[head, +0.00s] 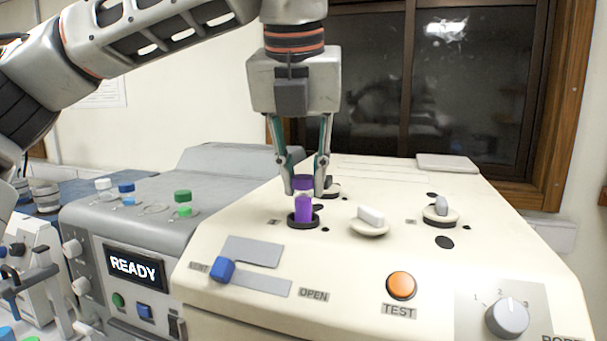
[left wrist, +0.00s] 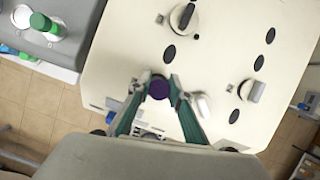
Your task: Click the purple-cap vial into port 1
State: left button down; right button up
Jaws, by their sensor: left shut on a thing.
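The purple-cap vial (head: 304,203) stands upright at a dark ring-shaped port (head: 303,221) on the cream machine; its lower end is at the ring, and I cannot tell how deep it sits. No port number is readable. My left gripper (head: 306,186) comes down from above and is shut on the vial near its cap. In the left wrist view the purple cap (left wrist: 159,88) lies between the fingertips of the gripper (left wrist: 157,90). My right gripper is not in view.
White-handled knobs (head: 370,219) (head: 441,211) stand right of the vial. A blue slider (head: 222,270), orange TEST button (head: 401,286) and grey dial (head: 507,317) are in front. A grey unit (head: 135,267) reading READY, with green, blue and white-capped vials, stands left.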

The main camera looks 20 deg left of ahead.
pick_arm(q)
jog(key=shift+f+b, duration=0.35)
jog(key=shift+f, duration=0.2)
jog(key=shift+f, duration=0.1)
jog(key=shift+f+b, duration=0.35)
jog(key=shift+f, duration=0.1)
dwell(0.6)
dwell(0.5)
jog(key=c, duration=1.8)
grip_release()
jog(key=shift+o, duration=0.2)
